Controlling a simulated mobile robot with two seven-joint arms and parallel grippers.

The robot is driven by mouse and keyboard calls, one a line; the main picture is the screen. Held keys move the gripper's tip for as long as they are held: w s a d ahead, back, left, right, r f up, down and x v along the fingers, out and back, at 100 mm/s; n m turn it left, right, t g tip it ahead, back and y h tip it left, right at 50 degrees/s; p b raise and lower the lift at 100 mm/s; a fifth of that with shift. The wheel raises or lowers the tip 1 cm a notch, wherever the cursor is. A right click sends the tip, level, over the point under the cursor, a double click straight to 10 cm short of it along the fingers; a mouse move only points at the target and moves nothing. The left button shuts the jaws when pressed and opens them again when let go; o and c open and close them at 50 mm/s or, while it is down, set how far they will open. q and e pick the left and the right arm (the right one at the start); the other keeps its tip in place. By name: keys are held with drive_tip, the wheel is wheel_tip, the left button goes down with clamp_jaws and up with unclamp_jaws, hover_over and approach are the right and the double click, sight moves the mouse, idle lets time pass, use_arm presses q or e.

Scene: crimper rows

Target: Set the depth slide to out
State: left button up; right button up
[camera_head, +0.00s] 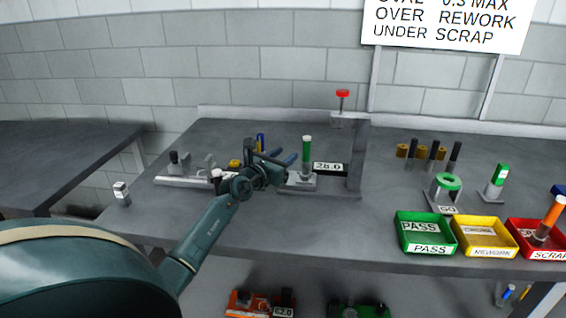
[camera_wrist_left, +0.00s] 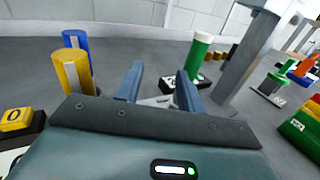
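My left gripper (camera_head: 284,160) reaches over the left half of the bench. In the left wrist view its two blue fingers (camera_wrist_left: 158,84) stand apart with nothing between them. A green, white-banded cylinder (camera_head: 307,150) stands upright on a grey fixture (camera_head: 300,188) just beyond the fingers; it also shows in the left wrist view (camera_wrist_left: 199,52). A black sign reads 28.0 (camera_head: 329,167). A light grey rail (camera_head: 178,181) with a dark upright block (camera_head: 178,160) lies left of the gripper. I cannot tell which part is the depth slide. My right gripper is not seen.
A yellow cylinder (camera_wrist_left: 73,72) and a blue one (camera_wrist_left: 76,42) stand left of the fingers. A grey post (camera_head: 356,160) rises right of the fixture. Green (camera_head: 425,248), yellow (camera_head: 484,252) and red (camera_head: 537,254) bins line the front right. The bench front centre is clear.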

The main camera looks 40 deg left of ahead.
use_arm(q)
wheel_tip(320, 180, up, 3)
drive_tip(key=shift+r+p, duration=0.1)
drive_tip(key=shift+p, duration=0.3)
drive_tip(key=shift+r, duration=0.6)
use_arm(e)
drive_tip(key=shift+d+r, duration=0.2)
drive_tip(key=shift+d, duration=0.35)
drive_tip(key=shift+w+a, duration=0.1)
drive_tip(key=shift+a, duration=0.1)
use_arm(q)
drive_tip(key=shift+f, duration=0.1)
